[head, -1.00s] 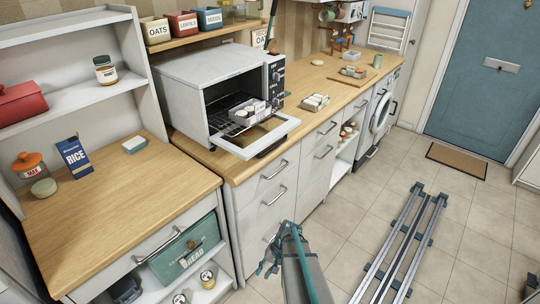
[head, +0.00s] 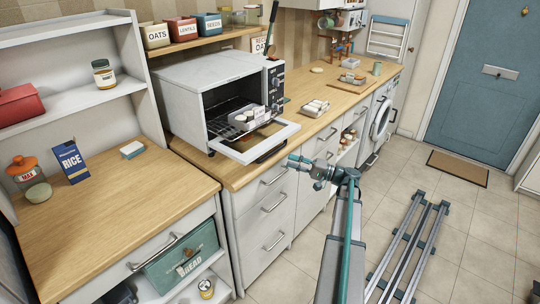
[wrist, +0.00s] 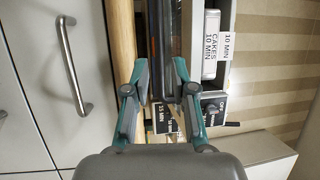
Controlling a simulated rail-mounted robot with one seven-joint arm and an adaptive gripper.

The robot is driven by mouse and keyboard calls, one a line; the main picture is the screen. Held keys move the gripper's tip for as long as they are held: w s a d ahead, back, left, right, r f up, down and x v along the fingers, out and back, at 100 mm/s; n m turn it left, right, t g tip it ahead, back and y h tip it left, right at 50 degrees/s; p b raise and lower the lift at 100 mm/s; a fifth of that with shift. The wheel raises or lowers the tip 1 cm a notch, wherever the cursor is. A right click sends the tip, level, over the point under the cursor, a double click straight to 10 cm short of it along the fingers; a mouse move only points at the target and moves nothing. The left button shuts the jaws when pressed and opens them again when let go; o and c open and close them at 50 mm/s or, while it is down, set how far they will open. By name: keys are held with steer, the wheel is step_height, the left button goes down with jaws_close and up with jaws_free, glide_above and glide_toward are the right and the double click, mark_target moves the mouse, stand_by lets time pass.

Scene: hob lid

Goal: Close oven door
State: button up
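The white toaster oven (head: 190,85) stands on the wooden counter. Its door (head: 285,130) is folded down flat, with a glass pane and a dark handle (head: 270,153) along its front edge. A white container (head: 243,117) with a label sits inside on the rack; the wrist view shows the label "CAKES 10 MIN" (wrist: 210,45). My gripper (head: 298,163) is just in front of the door's front right, apparently apart from it. In the wrist view my gripper (wrist: 160,90) is open, its fingers spread, with dark and grey strips of the door seen beyond the gap. Contact cannot be told.
White drawers (head: 268,205) with bar handles are below the counter. A small egg-carton-like tray (head: 314,108) lies on the counter right of the oven. A wooden worktop (head: 110,215) is at the left. Grey floor rails (head: 410,245) run at the right.

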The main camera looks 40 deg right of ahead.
mark_target(270, 154)
steer(key=p+x, duration=0.2)
steer(key=x, duration=0.8)
steer(key=shift+f, duration=0.15)
jaws_close()
